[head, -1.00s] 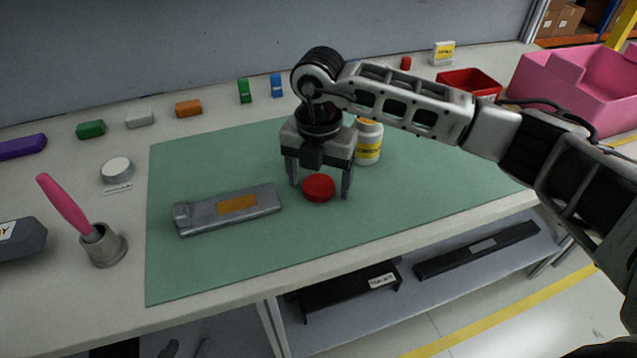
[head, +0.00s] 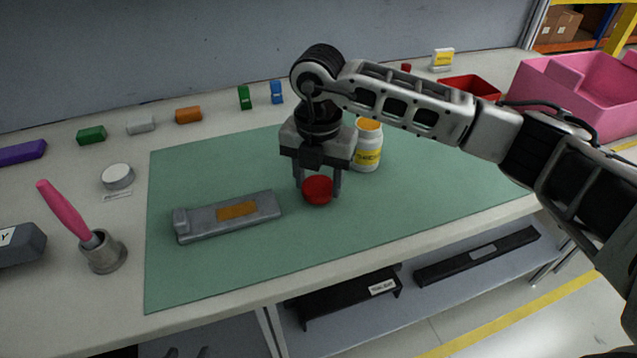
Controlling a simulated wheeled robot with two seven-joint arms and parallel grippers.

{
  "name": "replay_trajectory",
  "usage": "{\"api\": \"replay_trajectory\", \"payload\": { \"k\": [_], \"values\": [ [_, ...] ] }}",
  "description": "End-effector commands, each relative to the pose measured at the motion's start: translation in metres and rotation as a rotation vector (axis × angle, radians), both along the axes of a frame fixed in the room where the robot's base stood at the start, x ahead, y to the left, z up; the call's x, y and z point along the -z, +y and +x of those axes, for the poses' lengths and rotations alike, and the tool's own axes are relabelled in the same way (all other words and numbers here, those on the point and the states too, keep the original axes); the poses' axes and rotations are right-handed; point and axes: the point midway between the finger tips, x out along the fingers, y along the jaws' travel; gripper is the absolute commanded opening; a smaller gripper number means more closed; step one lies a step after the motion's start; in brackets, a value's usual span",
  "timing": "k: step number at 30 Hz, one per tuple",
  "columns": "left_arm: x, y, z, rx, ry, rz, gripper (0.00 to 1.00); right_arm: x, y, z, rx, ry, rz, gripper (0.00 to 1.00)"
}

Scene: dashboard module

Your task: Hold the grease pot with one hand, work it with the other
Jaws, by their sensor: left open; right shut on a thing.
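The grease pot (head: 368,152) is a white jar with a yellow label and an orange top, upright on the green mat (head: 390,220). It stands right of and behind my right gripper (head: 317,188), and my arm partly hides it. My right gripper points down and is shut on a red round cap (head: 317,191), at or just above the mat; I cannot tell if the cap touches it. The cap is apart from the pot. My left gripper is not in view.
A grey metal part (head: 226,217) with an orange patch lies left on the mat. A pink-handled brush (head: 66,215) stands in a grey holder (head: 105,254). A white round tin (head: 117,176) and small coloured blocks line the left and back. The mat's front is clear.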

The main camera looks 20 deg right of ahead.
Motion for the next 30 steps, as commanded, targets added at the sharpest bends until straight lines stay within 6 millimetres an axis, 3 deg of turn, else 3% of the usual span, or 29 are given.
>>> {"api": "replay_trajectory", "payload": {
  "k": [3, 12, 21, 30],
  "values": [
    [0.0, 0.0, 0.0, 0.0, 0.0, 0.0, 0.41, -0.02, 0.0, 0.001, -0.001, -0.005, 0.001, 0.26],
    [0.003, -0.001, 0.001, -0.001, -0.006, -0.01, 0.41, -0.082, 0.036, -0.046, -0.01, -0.006, 0.001, 0.26],
    [0.006, -0.002, 0.001, -0.003, -0.008, -0.022, 0.41, -0.108, 0.074, -0.097, -0.005, -0.003, -0.001, 0.26],
    [0.001, -0.002, 0.002, -0.005, -0.017, -0.027, 0.41, -0.117, 0.085, -0.112, 0.0, -0.001, -0.001, 0.26]
  ]
}}
